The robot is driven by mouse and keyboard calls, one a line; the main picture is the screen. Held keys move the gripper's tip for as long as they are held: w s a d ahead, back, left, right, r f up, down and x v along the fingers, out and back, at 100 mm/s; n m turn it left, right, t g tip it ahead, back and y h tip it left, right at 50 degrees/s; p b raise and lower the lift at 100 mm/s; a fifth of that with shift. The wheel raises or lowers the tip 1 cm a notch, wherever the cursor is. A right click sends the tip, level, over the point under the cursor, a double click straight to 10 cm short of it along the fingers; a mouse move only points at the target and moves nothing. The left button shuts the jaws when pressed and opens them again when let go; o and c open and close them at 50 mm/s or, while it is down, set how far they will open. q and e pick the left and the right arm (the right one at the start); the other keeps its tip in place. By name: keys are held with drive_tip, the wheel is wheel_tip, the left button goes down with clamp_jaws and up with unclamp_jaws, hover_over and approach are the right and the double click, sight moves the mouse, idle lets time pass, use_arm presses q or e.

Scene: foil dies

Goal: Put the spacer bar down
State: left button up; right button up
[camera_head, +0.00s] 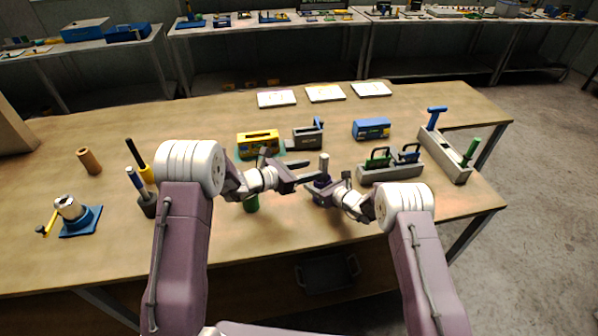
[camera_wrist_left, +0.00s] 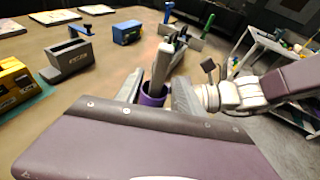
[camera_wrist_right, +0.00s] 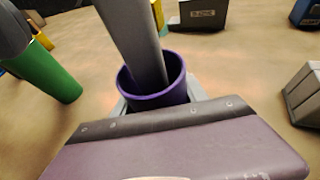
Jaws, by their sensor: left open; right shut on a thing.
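A grey bar (camera_head: 324,162), probably the spacer bar, stands in a purple cup (camera_head: 321,190) near the front middle of the table. In the right wrist view the bar (camera_wrist_right: 138,40) leans within the cup (camera_wrist_right: 155,97). My right gripper (camera_head: 328,188) is shut on the purple cup, its fingers against the cup's sides. My left gripper (camera_head: 309,172) is open, its fingertips close to the bar's left side. In the left wrist view the bar (camera_wrist_left: 161,65) shows between the open fingers; whether they touch it I cannot tell.
A green cylinder (camera_head: 251,204) stands left of the cup, partly behind my left arm. A yellow box (camera_head: 258,144) and a grey block (camera_head: 307,139) stand behind. A grey rack (camera_head: 390,171) with green and blue handles is to the right.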

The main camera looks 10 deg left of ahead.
use_arm(q)
drive_tip(key=v, duration=0.5)
drive_tip(key=shift+s+a+r, duration=0.1)
drive_tip(key=shift+s+a, duration=0.1)
drive_tip(key=shift+s, duration=0.05)
drive_tip(key=s+d+f+m+g+y, duration=0.1)
drive_tip(key=s+d+f+m+g, duration=0.1)
drive_tip(key=s+m+g, duration=0.45)
drive_tip(key=s+d+f+m+g+y, duration=0.1)
drive_tip(key=s+f+m, duration=0.15)
drive_tip(key=s, duration=0.65)
drive_tip(key=s+a+f+m+y, duration=0.1)
drive_tip(key=s+a+m+y, duration=0.7)
drive_tip(key=m, duration=0.9)
drive_tip(key=s+a+g, duration=0.1)
drive_tip(key=s+a, duration=0.2)
drive_tip(key=a, duration=0.1)
drive_tip(key=shift+s+y, duration=0.4)
